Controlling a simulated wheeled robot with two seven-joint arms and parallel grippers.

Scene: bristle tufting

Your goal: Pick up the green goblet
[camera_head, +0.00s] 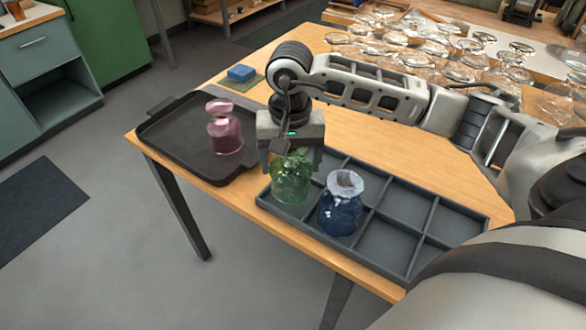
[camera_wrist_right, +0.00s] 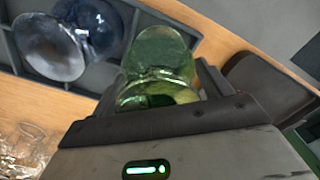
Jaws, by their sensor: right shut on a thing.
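The clear green goblet (camera_head: 291,179) is at the left end of the grey divided tray (camera_head: 405,207), over or in its near left compartment. I cannot tell whether it touches the tray floor. My right gripper (camera_head: 291,150) points down from above and is shut on the goblet's upper part. In the right wrist view the green goblet (camera_wrist_right: 160,60) sits between the two fingers, its bowl pointing away from the gripper. The fingertips are partly hidden by the gripper body and glass. My left gripper is not in view.
A blue goblet (camera_head: 340,212) stands foot up in the compartment right of the green one, close by. A pink goblet (camera_head: 224,132) stands on a black tray (camera_head: 172,150) at left. A blue block (camera_head: 241,73) and many clear glasses (camera_head: 460,70) are farther back.

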